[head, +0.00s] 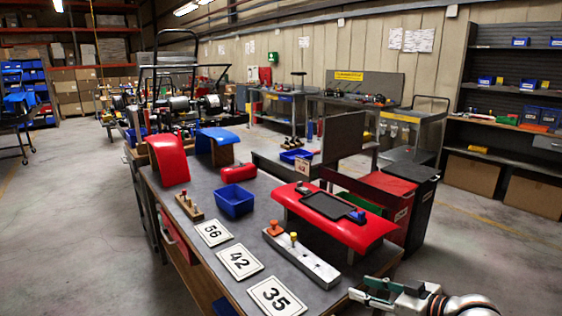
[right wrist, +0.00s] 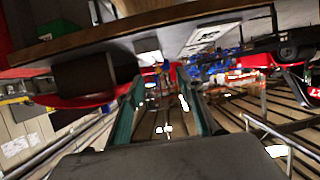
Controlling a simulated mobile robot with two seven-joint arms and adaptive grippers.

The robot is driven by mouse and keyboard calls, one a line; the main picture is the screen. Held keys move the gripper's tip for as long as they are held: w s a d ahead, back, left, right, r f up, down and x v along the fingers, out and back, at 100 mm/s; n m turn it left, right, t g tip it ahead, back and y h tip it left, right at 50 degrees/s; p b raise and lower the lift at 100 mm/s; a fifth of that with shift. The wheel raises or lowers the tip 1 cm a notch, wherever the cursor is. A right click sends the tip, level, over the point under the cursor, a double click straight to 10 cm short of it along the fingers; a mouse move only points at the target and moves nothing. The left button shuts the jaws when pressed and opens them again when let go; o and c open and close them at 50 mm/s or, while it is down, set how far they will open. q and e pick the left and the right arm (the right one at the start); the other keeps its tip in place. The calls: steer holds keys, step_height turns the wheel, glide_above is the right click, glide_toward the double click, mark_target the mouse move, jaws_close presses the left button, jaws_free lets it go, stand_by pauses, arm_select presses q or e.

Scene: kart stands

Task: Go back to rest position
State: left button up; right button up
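My right gripper (head: 362,289) is at the bottom right of the head view, just beyond the right edge of the grey-topped table (head: 205,205). In the right wrist view its two fingers (right wrist: 160,88) stand apart with nothing between them, so it is open and empty. Its tips appear clear of the table and of the things on it. My left gripper and left arm are not in the head view.
On the table are a red curved panel with a black tray (head: 327,206), a metal block with knobs (head: 300,256), a blue bin (head: 235,200), number cards (head: 240,261) and red and blue fenders (head: 169,160). Red and black bins (head: 412,188) stand behind. The floor at right (head: 490,265) is open.

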steer(key=s+a+f+m+t+h, duration=0.1)
steer(key=s+a+f, duration=0.5)
steer(key=s+f, duration=0.55)
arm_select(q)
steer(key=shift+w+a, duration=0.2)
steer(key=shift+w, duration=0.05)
arm_select(e)
steer(key=s+d+f+m+h, duration=0.1)
steer(key=s+d+f+h, duration=0.1)
steer(key=s+f, duration=0.5)
steer(key=s+d+f+m+h, duration=0.1)
steer(key=s+d+f+h, duration=0.1)
steer(key=s+f, duration=0.5)
steer(key=shift+s+d+g+h, duration=0.15)
steer(key=shift+s+g+h, duration=0.25)
steer(key=shift+s, duration=0.2)
